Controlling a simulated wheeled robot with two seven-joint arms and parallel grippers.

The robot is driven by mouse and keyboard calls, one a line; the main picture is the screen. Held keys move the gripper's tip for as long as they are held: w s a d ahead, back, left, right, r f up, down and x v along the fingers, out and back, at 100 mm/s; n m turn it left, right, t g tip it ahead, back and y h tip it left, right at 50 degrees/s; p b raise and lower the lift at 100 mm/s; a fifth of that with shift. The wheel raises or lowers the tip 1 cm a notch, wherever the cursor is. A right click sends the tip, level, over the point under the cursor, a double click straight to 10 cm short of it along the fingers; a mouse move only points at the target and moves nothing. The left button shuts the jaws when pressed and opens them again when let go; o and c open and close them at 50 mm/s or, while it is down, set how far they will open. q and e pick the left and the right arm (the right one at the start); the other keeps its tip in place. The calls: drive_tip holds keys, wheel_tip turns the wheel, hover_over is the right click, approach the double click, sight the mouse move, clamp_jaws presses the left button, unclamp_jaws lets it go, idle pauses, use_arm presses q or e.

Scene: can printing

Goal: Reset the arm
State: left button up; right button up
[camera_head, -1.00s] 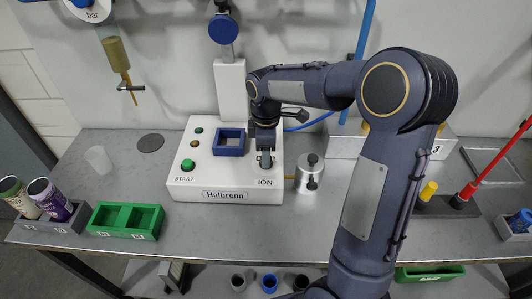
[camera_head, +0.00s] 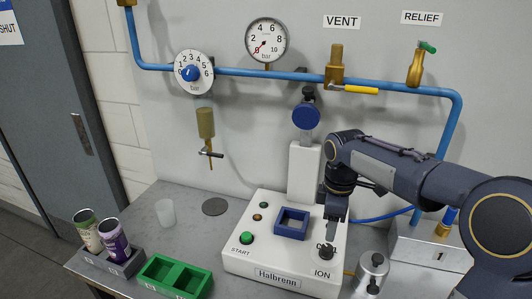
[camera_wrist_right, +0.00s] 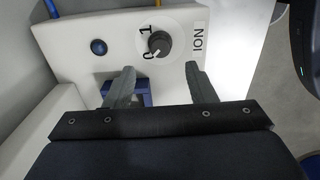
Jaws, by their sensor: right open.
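My right gripper (camera_head: 334,231) hangs from the right arm over the right part of the white Halbrenn machine (camera_head: 262,272), just above the ION knob. In the right wrist view its two fingers (camera_wrist_right: 158,88) are apart with nothing between them. The dark ION knob (camera_wrist_right: 159,42) shows beyond the fingertips, between the 0 and 1 marks, apart from the fingers. My left gripper is not in view.
The machine has a green START button (camera_head: 246,238) and a blue square holder (camera_head: 291,223). A green tray (camera_head: 152,276), a grey rack (camera_head: 125,266) with two cans and a clear cup (camera_head: 165,212) stand left. A metal cylinder (camera_head: 371,268) stands close right. Blue piping (camera_head: 290,74) runs along the wall.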

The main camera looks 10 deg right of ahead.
drive_tip(key=shift+s+r, duration=0.2)
drive_tip(key=shift+s, duration=0.15)
drive_tip(key=s+a+f+m+t+y, duration=0.1)
drive_tip(key=s+a+m+t+y, duration=0.1)
drive_tip(key=s+m, duration=0.4)
drive_tip(key=s+a+f+m+t+y, duration=0.1)
drive_tip(key=s+a+m+t, duration=0.2)
drive_tip(key=s, duration=1.3)
drive_tip(key=a+m, duration=0.2)
drive_tip(key=m, duration=0.2)
drive_tip(key=shift+a+f+m+t+y, duration=0.2)
drive_tip(key=shift+m+t+y, duration=0.1)
drive_tip(key=shift+y, duration=0.1)
